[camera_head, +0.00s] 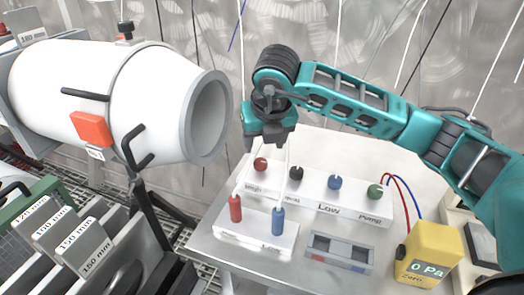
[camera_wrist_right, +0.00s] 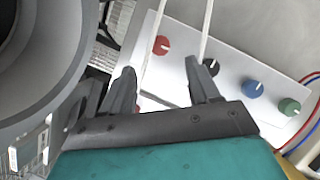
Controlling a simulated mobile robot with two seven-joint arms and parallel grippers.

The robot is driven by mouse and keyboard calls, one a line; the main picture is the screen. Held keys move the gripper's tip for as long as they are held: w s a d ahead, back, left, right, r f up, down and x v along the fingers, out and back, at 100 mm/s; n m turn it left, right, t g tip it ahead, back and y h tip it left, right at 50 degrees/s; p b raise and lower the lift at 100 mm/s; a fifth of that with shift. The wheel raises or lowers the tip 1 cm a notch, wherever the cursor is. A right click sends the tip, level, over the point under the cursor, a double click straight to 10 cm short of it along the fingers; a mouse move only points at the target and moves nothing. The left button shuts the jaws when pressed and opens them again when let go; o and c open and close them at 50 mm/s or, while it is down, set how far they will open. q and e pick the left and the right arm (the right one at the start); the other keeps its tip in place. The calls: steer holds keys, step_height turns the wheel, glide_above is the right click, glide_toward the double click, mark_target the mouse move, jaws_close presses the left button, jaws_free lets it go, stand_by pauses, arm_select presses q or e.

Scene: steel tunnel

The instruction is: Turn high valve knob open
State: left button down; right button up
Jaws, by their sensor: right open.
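The red knob (camera_head: 260,164) is the leftmost of a row on a white panel (camera_head: 315,187); the label by it is small and seems to read "High". In the right wrist view the red knob (camera_wrist_right: 160,45) shows beyond the fingertips, roughly in line with the gap between them. A white mark shows on its face. My right gripper (camera_head: 268,146) is open and empty, pointing down just above and behind the red knob, apart from it. Its two fingers are spread in the right wrist view (camera_wrist_right: 166,78). My left gripper is not in view.
Black (camera_head: 296,173), blue (camera_head: 335,182) and green (camera_head: 375,191) knobs follow to the right. Two thin white tubes rise from the red (camera_head: 235,208) and blue (camera_head: 278,220) connectors, close to my fingers. A large white cylinder (camera_head: 150,90) stands left; a yellow gauge (camera_head: 428,252) is front right.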

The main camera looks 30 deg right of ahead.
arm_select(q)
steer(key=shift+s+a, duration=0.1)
arm_select(e)
steer(key=shift+v, duration=2.4)
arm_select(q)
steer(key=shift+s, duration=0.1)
arm_select(e)
steer(key=shift+s+f, duration=0.1)
